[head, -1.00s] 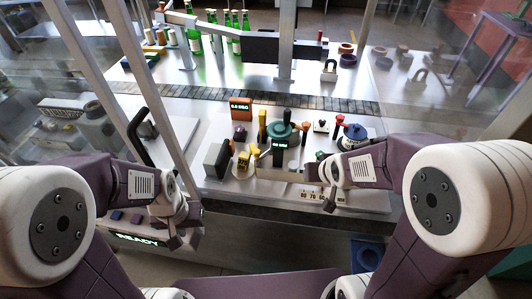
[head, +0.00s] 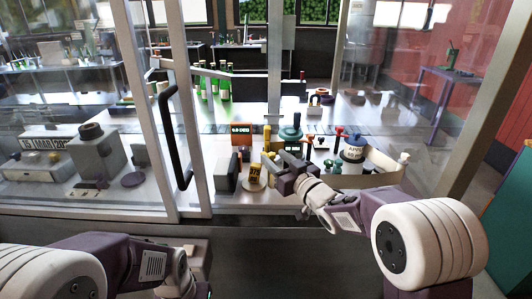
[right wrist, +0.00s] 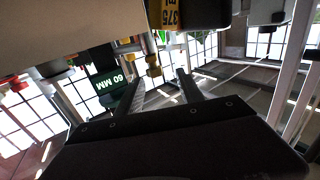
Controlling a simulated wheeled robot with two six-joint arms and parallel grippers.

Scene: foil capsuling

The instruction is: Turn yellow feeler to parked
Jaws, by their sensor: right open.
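In the right wrist view a yellow tag marked 375 (right wrist: 172,14) is at the top, with a small yellow knob (right wrist: 153,66) ahead of the fingers. My right gripper (head: 272,170) is open and empty, just right of the tagged part. In the wrist view its fingers (right wrist: 158,88) are spread, with nothing between them. My left gripper (head: 183,287) is barely in view at the bottom edge.
A green-topped device (head: 290,136) with a lit display stands behind my right gripper. A grey block (head: 226,172) is left of the disc. A black door handle (head: 175,135) and glass frames stand left.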

